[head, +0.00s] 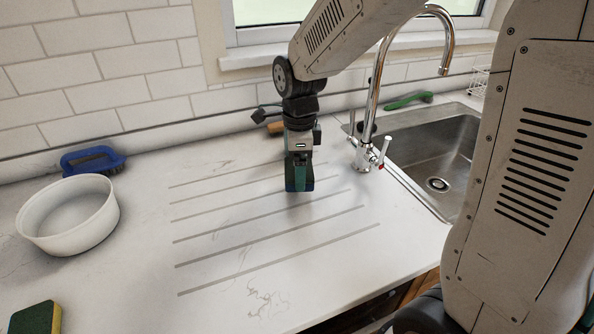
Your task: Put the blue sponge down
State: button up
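My gripper (299,172) points straight down over the grooved draining area of the white worktop. It is shut on a small dark blue and teal block, the blue sponge (300,185). The fingers hide much of the sponge. Its lower end is at or just above the worktop; I cannot tell whether it touches.
The worktop (230,290) is clear in front of the gripper. A white bowl (68,215) and a blue brush (92,160) are at left, a yellow-green sponge (35,318) at front left. The tap (372,100), sink (435,150) and green brush (408,100) are at right.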

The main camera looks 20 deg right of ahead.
jog(key=shift+w+d+f, duration=0.1)
jog(key=shift+w+d, duration=0.1)
jog(key=shift+w, duration=0.4)
jog(key=shift+w+d+f, duration=0.1)
jog(key=shift+w+d, duration=0.1)
jog(key=shift+w, duration=0.4)
jog(key=shift+f, duration=1.65)
jog(key=shift+f, duration=0.2)
jog(key=o, duration=0.5)
jog(key=shift+r, duration=0.15)
